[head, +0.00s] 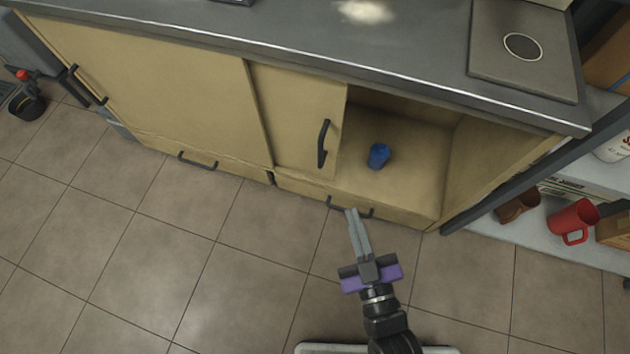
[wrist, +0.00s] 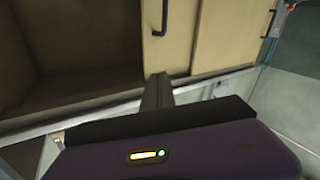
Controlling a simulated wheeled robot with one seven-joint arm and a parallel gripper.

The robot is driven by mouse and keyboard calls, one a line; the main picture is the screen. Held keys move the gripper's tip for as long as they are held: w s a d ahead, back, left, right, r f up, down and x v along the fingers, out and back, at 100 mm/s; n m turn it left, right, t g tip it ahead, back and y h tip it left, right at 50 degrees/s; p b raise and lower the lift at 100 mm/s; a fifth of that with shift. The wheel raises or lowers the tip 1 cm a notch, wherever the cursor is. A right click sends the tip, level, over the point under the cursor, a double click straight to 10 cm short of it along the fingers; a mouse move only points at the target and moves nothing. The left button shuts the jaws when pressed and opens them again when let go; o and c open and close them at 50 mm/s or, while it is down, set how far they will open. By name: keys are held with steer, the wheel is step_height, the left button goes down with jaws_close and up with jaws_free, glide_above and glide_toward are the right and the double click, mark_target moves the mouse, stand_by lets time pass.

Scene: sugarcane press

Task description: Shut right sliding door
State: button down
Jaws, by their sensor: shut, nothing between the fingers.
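The right sliding door (head: 297,115) is a tan panel with a black vertical handle (head: 323,143) near its right edge. It stands slid to the left, partly behind or beside the left door (head: 150,85), so the right part of the cabinet is open. In the wrist view the right door (wrist: 168,35) and its handle (wrist: 160,18) show at the top middle, with the dark opening to the left. My gripper (head: 353,212) is shut and empty, in front of the cabinet below the opening, apart from the handle. It also shows in the wrist view (wrist: 157,77).
A blue cup (head: 379,156) stands inside the open compartment. Drawers with black handles (head: 350,207) run below the doors. A shelf at the right holds a red mug (head: 572,220) and a brown cup (head: 518,205).

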steer(key=w+a+f+n+y+b, duration=0.1)
steer(key=w+a+f+n+b, duration=0.3)
steer(key=f+n, duration=0.5)
steer(key=w+a+f+n+b, duration=0.2)
steer(key=w+a+f+n, duration=0.4)
steer(key=f, duration=0.5)
steer(key=b+x, duration=0.4)
steer(key=x, duration=0.6)
steer(key=shift+w+d+f+b, duration=0.15)
steer(key=shift+d+b, duration=0.6)
steer(key=shift+d, duration=1.4)
